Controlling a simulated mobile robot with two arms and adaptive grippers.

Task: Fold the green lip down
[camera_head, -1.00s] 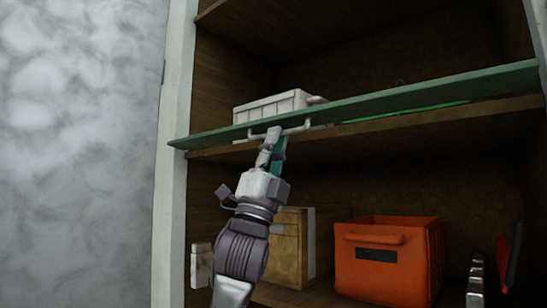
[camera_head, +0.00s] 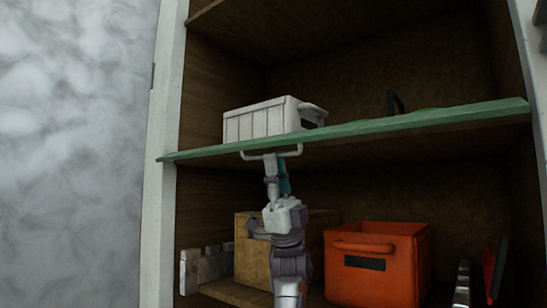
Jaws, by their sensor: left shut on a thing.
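The green lip (camera_head: 395,122) is a long thin board across the front edge of the cabinet's middle shelf. It looks nearly edge-on, and its exact tilt is hard to tell. A pale bar handle (camera_head: 297,151) hangs at its underside, left of centre. My left gripper (camera_head: 271,165) reaches up from below and is shut on this handle. The fingertips are small and partly merge with the handle. My right gripper is not in view.
Below are an orange crate (camera_head: 400,280), a cardboard box (camera_head: 248,253) and grey blocks (camera_head: 206,265). The cabinet's left post (camera_head: 160,200) is close by.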

